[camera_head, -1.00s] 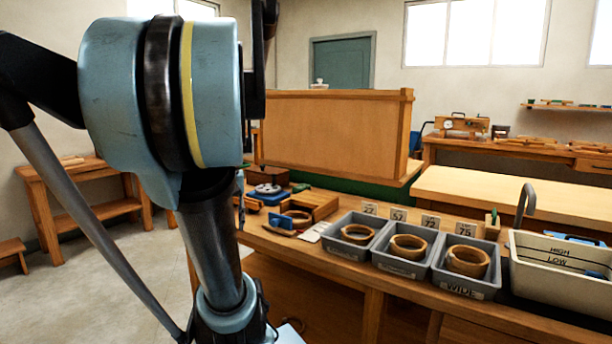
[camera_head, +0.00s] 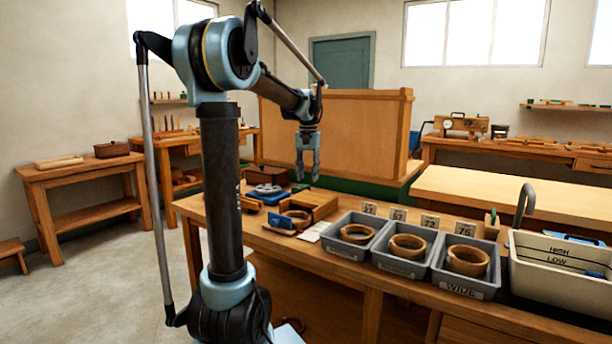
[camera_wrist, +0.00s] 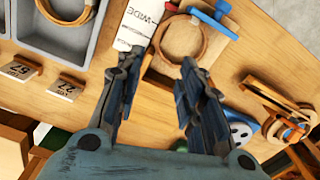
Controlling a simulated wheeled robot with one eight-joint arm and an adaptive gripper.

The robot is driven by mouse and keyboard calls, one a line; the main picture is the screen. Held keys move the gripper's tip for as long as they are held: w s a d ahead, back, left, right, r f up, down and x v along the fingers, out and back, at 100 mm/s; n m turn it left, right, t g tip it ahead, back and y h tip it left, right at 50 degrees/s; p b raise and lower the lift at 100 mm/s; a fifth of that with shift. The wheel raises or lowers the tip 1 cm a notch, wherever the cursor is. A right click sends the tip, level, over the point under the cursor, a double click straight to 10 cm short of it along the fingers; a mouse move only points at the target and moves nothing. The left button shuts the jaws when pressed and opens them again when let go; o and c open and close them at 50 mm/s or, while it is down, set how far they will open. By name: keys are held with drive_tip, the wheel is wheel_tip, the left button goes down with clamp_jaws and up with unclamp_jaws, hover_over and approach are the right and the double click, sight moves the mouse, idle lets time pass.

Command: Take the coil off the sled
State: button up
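A tan bark coil (camera_head: 297,213) sits on a low wooden sled (camera_head: 322,203) on the bench. A blue clamp piece (camera_head: 281,222) stands at its near side. In the wrist view the round coil (camera_wrist: 204,42) lies beyond my fingers, with the blue piece (camera_wrist: 214,22) and a small red part (camera_wrist: 168,9) beside it. My gripper (camera_head: 308,176) points down above the bench, behind and above the coil in the head view. In the wrist view my gripper (camera_wrist: 158,68) has its fingers apart with nothing between them. It does not touch the coil.
Three grey bins (camera_head: 408,258) with coils stand right of the sled, with number cards behind them. A white "WIDE" card (camera_wrist: 138,24) lies beside the sled. A pale water tub (camera_head: 560,270) is farther right. A tall wooden panel (camera_head: 335,130) rises behind the bench.

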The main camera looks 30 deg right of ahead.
sight(308, 219)
drive_tip(key=shift+d+f, duration=0.1)
drive_tip(key=shift+d, duration=0.05)
wheel_tip(308, 219, down, 17)
drive_tip(key=shift+f, duration=0.15)
idle(0.9)
